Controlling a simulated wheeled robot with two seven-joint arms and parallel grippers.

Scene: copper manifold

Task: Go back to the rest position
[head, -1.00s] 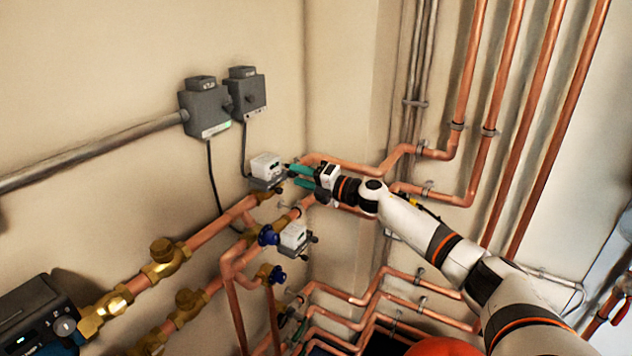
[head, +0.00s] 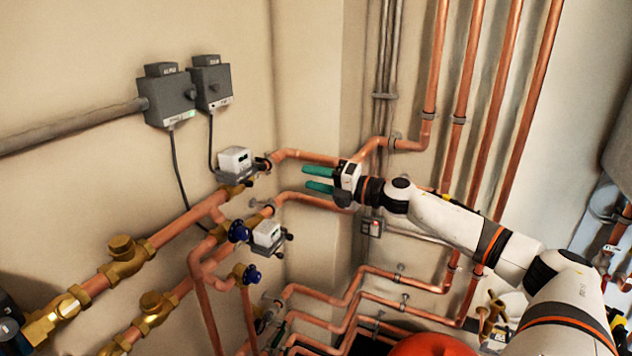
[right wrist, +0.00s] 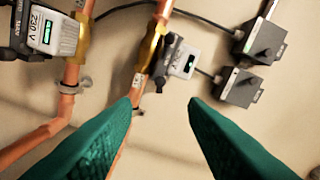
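My right gripper (head: 319,180) is at the middle of the head view, its two green fingers pointing left towards the valves. The fingers are apart with nothing between them; they also show open and empty in the right wrist view (right wrist: 165,105). A white valve actuator (head: 235,160) sits on the upper copper pipe, left of the fingers and apart from them. A second white actuator (head: 267,234) sits lower, on the other pipe. Both actuators show in the right wrist view, one at the upper left (right wrist: 52,32) and one near the middle (right wrist: 182,60). My left gripper is not in view.
Two grey wall boxes (head: 168,98) with black cables hang at the upper left. Blue-handled valves (head: 238,231) and brass fittings (head: 125,256) line the pipes. Vertical copper pipes (head: 478,100) stand behind my right arm. A red rounded object (head: 430,345) is at the bottom edge.

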